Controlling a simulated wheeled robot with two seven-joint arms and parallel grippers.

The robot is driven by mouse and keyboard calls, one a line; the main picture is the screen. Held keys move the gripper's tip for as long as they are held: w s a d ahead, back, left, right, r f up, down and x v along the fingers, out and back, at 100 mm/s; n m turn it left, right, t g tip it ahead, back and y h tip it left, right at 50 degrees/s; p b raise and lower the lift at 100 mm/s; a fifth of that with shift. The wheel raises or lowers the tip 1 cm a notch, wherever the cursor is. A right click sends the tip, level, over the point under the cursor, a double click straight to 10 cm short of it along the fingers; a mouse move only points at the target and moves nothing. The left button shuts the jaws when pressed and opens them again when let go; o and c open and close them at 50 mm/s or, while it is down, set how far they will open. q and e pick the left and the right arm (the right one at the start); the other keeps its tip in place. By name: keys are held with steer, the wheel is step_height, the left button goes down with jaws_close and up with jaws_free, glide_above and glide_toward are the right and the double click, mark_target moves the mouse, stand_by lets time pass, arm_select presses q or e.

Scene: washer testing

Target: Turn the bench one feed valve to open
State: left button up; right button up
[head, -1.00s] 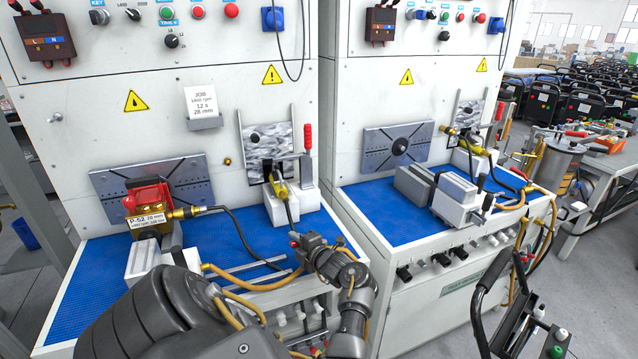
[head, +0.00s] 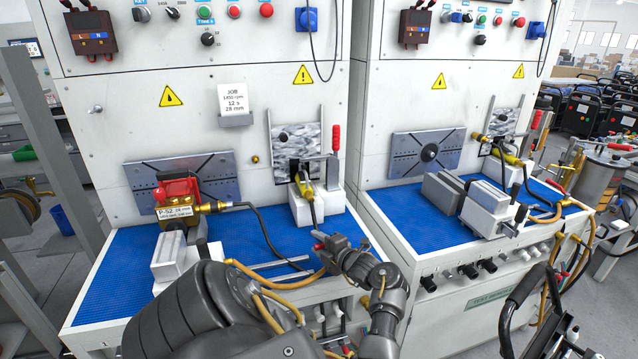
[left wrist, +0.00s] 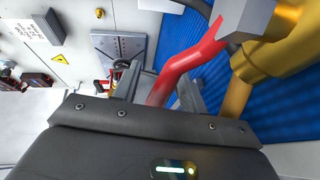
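The valve's red lever (left wrist: 185,65) shows in the left wrist view, running from a brass-yellow valve body (left wrist: 275,45) down between my left gripper's fingers. My left gripper (left wrist: 158,92) has its fingers apart around the lever, with a gap visible on the lever's left side. In the head view my left gripper (head: 326,244) is at the front edge of the left bench, and a small red part (head: 318,235) shows at its tips. The gripper hides most of the valve there. My right gripper is not in view.
Yellow hoses (head: 290,283) run close to my left arm. The second bench (head: 400,205) stands to the right.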

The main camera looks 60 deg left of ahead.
arm_select(q)
steer(key=shift+w+d, duration=0.1)
steer(key=shift+w+d, duration=0.1)
steer(key=shift+d, duration=0.15)
steer(key=b+v, duration=0.2)
steer(key=v, duration=0.4)
steer(key=shift+d, duration=0.1)
steer(key=shift+d+r, duration=0.15)
steer(key=shift+d, duration=0.15)
